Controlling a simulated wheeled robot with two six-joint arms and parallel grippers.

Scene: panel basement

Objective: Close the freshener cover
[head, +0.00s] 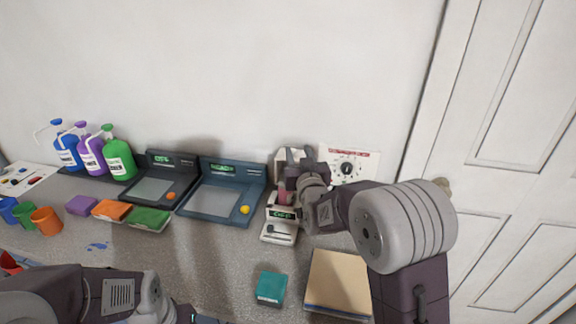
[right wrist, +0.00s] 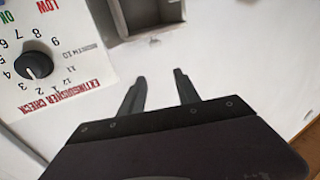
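A white boxy fixture (head: 283,156), which looks like the freshener, is at the wall behind my right gripper (head: 290,180). The gripper and wrist hide much of it. In the right wrist view, a pale housing with a grey recessed opening (right wrist: 146,14) shows at the top edge; I cannot tell for sure whether a cover is on it. My right gripper's two fingers (right wrist: 158,86) are apart with nothing between them, short of that housing. My left arm is at the lower left of the head view; its fingers do not show clearly.
A dial panel (head: 348,165) is right of the fixture, also in the right wrist view (right wrist: 45,55). A small scale-like device (head: 280,230) stands below my right gripper.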

